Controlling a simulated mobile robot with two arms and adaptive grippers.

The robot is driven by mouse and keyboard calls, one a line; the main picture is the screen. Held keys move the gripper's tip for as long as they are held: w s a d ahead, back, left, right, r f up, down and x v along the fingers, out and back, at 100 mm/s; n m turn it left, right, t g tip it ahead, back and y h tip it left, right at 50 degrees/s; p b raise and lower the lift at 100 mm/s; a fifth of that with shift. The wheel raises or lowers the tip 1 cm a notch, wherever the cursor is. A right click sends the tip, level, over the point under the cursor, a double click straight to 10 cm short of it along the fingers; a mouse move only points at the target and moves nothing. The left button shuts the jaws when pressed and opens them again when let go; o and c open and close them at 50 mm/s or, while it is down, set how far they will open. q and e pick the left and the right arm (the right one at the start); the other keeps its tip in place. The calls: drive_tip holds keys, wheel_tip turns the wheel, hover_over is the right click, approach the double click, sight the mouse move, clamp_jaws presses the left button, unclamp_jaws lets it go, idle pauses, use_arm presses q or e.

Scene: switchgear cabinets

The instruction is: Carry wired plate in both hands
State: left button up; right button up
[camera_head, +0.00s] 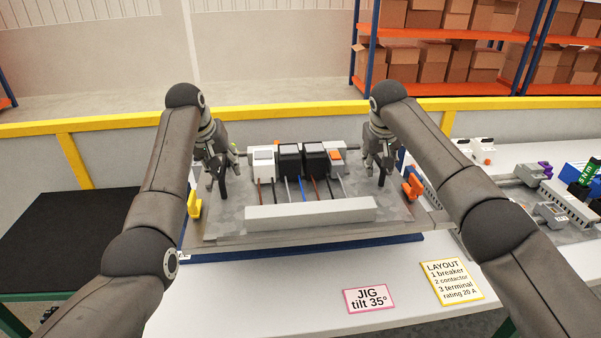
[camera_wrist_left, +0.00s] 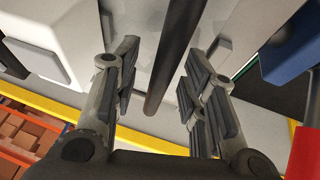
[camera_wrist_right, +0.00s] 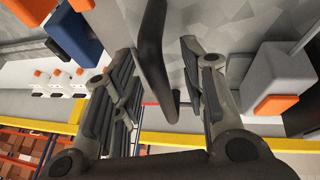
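The wired plate (camera_head: 225,213) is a grey panel lying on the jig on the white table. It carries a white block (camera_head: 263,160), two dark blocks (camera_head: 290,160), a grey block with an orange part, several wires and a light grey duct (camera_head: 310,214). My left gripper (camera_head: 218,182) is at the plate's left side, open around a dark handle bar (camera_wrist_left: 176,50), with gaps on both sides. My right gripper (camera_head: 382,174) is at the right side, open around another dark handle (camera_wrist_right: 152,50), also with gaps. Whether the fingers touch the plate cannot be told.
A yellow clamp (camera_head: 194,204) sits left of the plate and an orange one (camera_head: 413,185) right. A blue edge (camera_head: 310,246) shows below. A second panel with parts (camera_head: 553,213) stands right. A black mat (camera_head: 70,235) lies left. Label cards (camera_head: 369,299) lie in front.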

use_arm(q)
clamp_jaws()
use_arm(e)
clamp_jaws()
